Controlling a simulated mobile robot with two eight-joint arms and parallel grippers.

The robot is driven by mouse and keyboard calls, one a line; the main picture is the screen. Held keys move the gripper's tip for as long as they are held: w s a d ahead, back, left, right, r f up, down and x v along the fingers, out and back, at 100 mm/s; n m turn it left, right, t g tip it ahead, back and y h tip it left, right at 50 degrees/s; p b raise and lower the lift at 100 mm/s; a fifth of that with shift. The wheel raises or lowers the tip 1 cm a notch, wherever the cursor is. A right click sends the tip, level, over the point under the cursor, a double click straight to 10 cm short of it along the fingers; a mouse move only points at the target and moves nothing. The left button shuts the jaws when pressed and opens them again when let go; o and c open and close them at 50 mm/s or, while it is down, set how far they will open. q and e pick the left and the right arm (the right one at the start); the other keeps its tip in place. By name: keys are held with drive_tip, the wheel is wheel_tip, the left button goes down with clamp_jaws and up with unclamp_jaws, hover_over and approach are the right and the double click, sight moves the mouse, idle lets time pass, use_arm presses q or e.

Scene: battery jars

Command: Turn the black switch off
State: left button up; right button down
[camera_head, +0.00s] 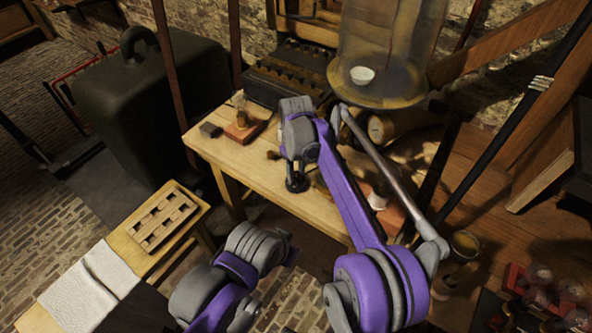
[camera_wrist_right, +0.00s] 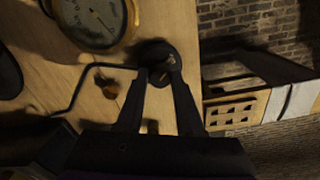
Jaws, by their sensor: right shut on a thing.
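The black switch (camera_head: 297,184) is a small dark round piece on the wooden table, near its front edge. My right gripper (camera_head: 296,170) reaches down onto it from above. In the right wrist view the switch (camera_wrist_right: 153,50) is a dark disc at the tips of my right gripper (camera_wrist_right: 158,74), whose fingers are closed on part of it. The fingers hide some of it, and its lever position cannot be made out. My left arm shows at the bottom of the head view, but its gripper is out of view.
A round brass gauge (camera_wrist_right: 96,22) and a dark bent wire lie close to the switch. A wooden holed tray (camera_head: 165,220) and white cloth (camera_head: 90,288) lie on a lower bench to the left.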

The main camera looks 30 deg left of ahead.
sight(296, 174)
drive_tip(key=shift+n, duration=0.6)
drive_tip(key=c, duration=0.5)
unclamp_jaws()
drive_tip(key=shift+c, duration=0.2)
drive_tip(key=shift+r, duration=0.1)
wheel_tip(296, 174, up, 11)
drive_tip(key=p, duration=0.1)
drive_tip(key=shift+f, duration=0.2)
